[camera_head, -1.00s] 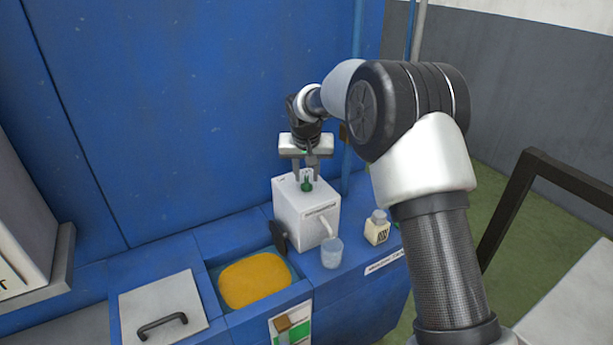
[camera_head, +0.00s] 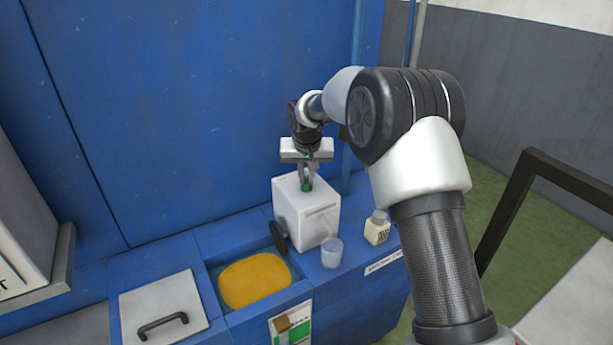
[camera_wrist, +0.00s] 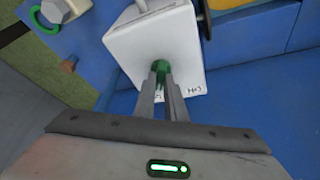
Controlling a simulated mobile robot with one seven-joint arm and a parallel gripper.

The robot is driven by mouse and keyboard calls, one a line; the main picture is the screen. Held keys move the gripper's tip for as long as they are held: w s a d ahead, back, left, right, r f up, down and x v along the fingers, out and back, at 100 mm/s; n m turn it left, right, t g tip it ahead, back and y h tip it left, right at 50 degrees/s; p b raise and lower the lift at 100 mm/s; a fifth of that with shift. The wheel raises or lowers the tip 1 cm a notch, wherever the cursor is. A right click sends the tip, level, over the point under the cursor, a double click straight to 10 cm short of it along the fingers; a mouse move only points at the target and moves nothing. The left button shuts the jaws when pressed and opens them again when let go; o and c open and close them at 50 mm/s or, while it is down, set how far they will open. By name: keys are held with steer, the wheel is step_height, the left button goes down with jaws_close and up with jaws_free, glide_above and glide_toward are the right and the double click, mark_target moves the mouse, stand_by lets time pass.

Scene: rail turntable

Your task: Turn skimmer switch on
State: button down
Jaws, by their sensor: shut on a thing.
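The skimmer is a white box (camera_head: 307,217) on the blue machine's ledge, with a dark disc (camera_head: 278,237) at its left side over the basin. Its green switch (camera_head: 306,186) stands on the box's top. In the wrist view the green switch (camera_wrist: 160,67) sits between my fingertips, which partly hide it. My gripper (camera_head: 307,180) points down from above the box and is shut on the switch. The wrist view also shows my gripper (camera_wrist: 164,78) over the white top (camera_wrist: 180,45), with small markings beside it that are partly covered.
A basin of orange-yellow liquid (camera_head: 255,281) lies at front left, beside a grey lid with a handle (camera_head: 163,308). A blue wall rises behind.

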steer(key=n, duration=0.2)
steer(key=n+y+p, duration=0.1)
steer(key=n, duration=0.1)
steer(key=n+y+p, duration=0.1)
steer(key=shift+w+d+n+g, duration=0.1)
steer(key=shift+d+n+g, duration=0.15)
steer(key=shift+n+g, duration=0.15)
steer(key=n+g, duration=0.1)
steer(key=n, duration=0.2)
steer(key=n+y+p, duration=0.1)
steer(key=n, duration=0.1)
steer(key=shift+w+d+n+g+y, duration=0.1)
steer(key=shift+n+g+y, duration=0.2)
steer(key=shift+n+g, duration=0.1)
steer(key=shift+p, duration=0.3)
steer(key=c, duration=1.8)
jaws_free()
steer(key=v, duration=1.7)
steer(key=shift+d+r, duration=0.1)
steer(key=shift+r, duration=0.1)
